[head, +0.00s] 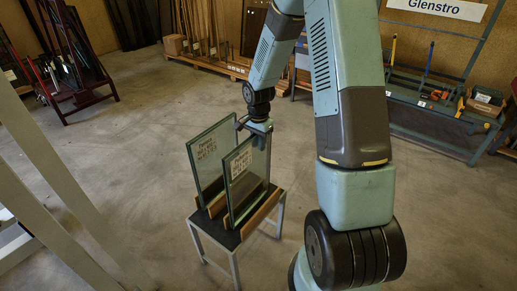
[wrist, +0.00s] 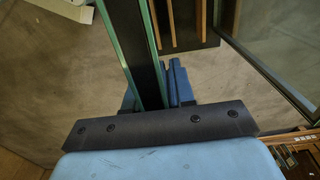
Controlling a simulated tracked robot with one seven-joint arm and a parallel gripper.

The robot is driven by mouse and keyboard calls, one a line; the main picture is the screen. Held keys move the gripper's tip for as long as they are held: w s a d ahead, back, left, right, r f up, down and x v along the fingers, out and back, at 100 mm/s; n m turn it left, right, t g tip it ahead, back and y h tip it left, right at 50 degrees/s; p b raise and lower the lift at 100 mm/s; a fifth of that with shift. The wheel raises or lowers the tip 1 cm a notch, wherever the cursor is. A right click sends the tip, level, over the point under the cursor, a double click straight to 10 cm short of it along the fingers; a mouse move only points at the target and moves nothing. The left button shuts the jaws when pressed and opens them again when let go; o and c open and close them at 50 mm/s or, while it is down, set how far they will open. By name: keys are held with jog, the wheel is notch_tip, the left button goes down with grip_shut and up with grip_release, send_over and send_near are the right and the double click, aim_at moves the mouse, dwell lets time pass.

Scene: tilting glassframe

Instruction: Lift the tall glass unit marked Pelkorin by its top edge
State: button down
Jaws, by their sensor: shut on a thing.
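Two upright glass units with green edges stand close together on a small table in the head view: a rear left one (head: 208,157) and a front right one (head: 246,178). The front unit's foot appears to rest on the table.
The table (head: 231,240) has wooden slats and thin legs. Another glass pane (wrist: 280,45) stands to the right in the wrist view. A bench (head: 430,115) with tools and bins is at the back right, a dark red rack (head: 75,75) at the back left. Pale posts cross the left foreground.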

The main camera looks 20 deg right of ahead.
jog(key=s+r, duration=1)
jog(key=s, duration=0.4)
jog(key=shift+r, duration=0.4)
jog(key=shift+d+f, duration=0.1)
